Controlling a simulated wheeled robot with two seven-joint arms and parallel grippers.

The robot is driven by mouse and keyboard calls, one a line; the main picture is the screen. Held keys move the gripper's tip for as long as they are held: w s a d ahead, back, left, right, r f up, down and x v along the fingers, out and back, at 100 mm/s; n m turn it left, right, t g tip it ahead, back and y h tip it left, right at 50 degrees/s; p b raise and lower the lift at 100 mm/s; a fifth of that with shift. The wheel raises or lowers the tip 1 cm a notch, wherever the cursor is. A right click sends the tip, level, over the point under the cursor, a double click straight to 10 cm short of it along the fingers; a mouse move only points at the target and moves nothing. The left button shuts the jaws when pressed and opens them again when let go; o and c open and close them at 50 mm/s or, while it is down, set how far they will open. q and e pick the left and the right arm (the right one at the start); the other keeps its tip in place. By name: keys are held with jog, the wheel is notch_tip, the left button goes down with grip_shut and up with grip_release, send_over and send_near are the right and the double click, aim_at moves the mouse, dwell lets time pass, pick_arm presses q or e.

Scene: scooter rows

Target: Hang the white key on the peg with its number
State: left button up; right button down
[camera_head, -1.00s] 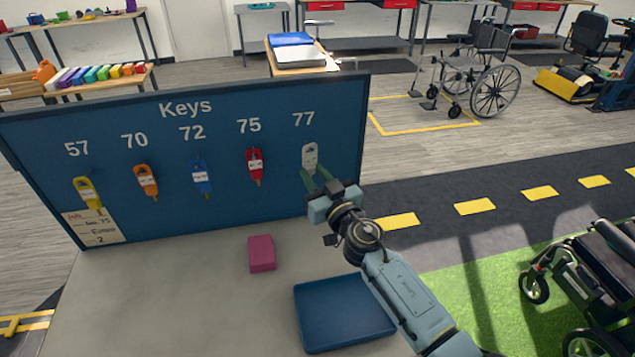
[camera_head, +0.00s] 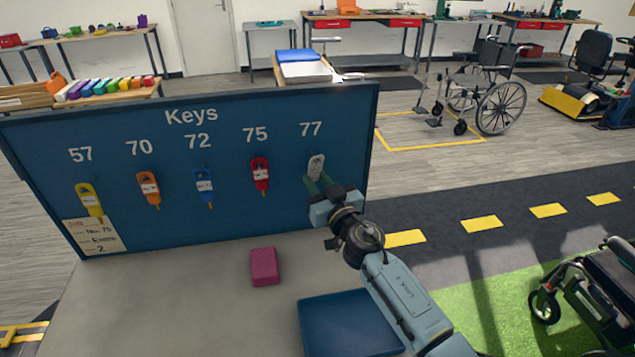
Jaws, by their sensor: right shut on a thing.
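The blue key board (camera_head: 230,215) stands at the back of the table, with pegs under the numbers 57, 70, 72, 75 and 77. The white key (camera_head: 316,166) is at the board under 77. My right gripper (camera_head: 319,183) is shut on its lower part, and the fingers hide that end. I cannot tell whether the key's hole is around the peg. A yellow key (camera_head: 88,198) hangs under 57, an orange key (camera_head: 149,188) under 70, a blue key (camera_head: 204,186) under 72 and a red key (camera_head: 261,175) under 75. My left gripper is not in view.
A pink block (camera_head: 264,267) and a blue tray (camera_head: 345,325) lie on the grey table (camera_head: 190,300) in front of the board. A paper note (camera_head: 95,236) is on the board's lower left. A wheelchair (camera_head: 590,290) stands to the right.

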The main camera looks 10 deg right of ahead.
jog(key=shift+d+f, duration=0.2)
jog(key=shift+f, duration=0.25)
jog(key=c, duration=1.1)
grip_release()
jog(key=shift+d+r, duration=0.1)
jog(key=shift+s+r, duration=0.1)
